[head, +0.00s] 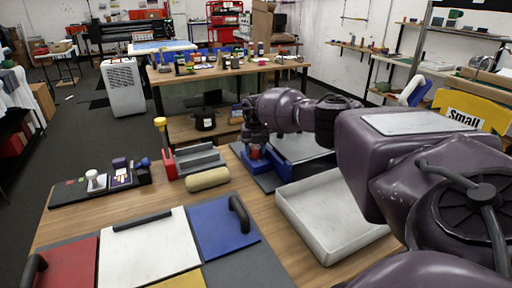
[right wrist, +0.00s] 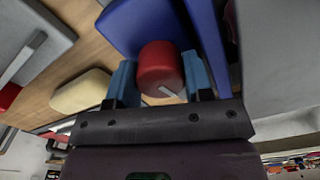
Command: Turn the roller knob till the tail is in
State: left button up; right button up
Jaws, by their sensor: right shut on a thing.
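My right gripper (head: 256,153) reaches down to a blue roller device (head: 277,162) on a dark grey board at the table's far right. In the right wrist view the red roller knob (right wrist: 160,68), with a white pointer mark, sits between the two light-blue fingers of my right gripper (right wrist: 158,82). The gripper is shut on the knob. The blue roller body (right wrist: 207,45) lies beyond it. The arm and gripper cover much of the device in the head view, and I cannot make out the film tail. My left gripper is not in view.
A shallow white tray (head: 293,222) stands right of centre. A beige cylinder (head: 207,179) and a grey holder with a red end (head: 170,166) lie left of the gripper. Red, white and blue handled panels (head: 218,232) fill the front left.

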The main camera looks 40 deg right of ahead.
jog(key=shift+r+m+p, duration=0.15)
jog(key=shift+m+p, duration=0.2)
jog(key=shift+m, duration=0.55)
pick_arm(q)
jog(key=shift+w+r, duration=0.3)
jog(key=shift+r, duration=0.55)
pick_arm(e)
jog(key=shift+m, duration=0.3)
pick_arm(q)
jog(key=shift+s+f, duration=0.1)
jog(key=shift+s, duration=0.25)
pick_arm(e)
jog(key=o, duration=0.9)
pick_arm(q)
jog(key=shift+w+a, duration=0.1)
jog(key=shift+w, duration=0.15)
pick_arm(e)
jog(key=shift+m, duration=0.3)
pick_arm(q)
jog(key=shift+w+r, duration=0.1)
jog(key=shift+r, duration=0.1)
pick_arm(e)
jog(key=shift+d, duration=0.1)
